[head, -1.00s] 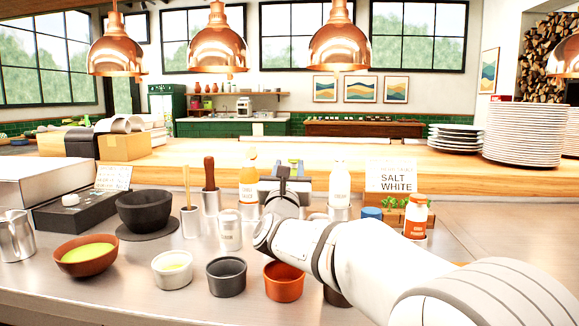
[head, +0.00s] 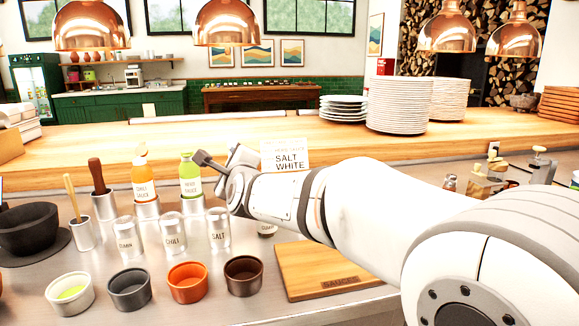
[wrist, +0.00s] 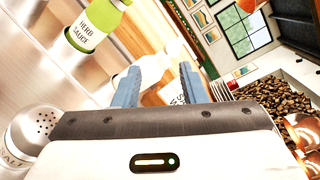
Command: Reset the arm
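In that view the herb sauce bottle (wrist: 97,25) is at the upper left and the salt shaker (wrist: 32,138) is at the lower left. My arm hides part of the counter to the right of the sign.
Shakers, including chili (head: 172,233) and salt (head: 219,228), stand below the gripper. Several small bowls, one orange (head: 187,282), line the front. A wooden board (head: 330,262) lies right of them. Plate stacks (head: 398,105) stand on the wooden ledge. Copper lamps (head: 227,22) hang above.

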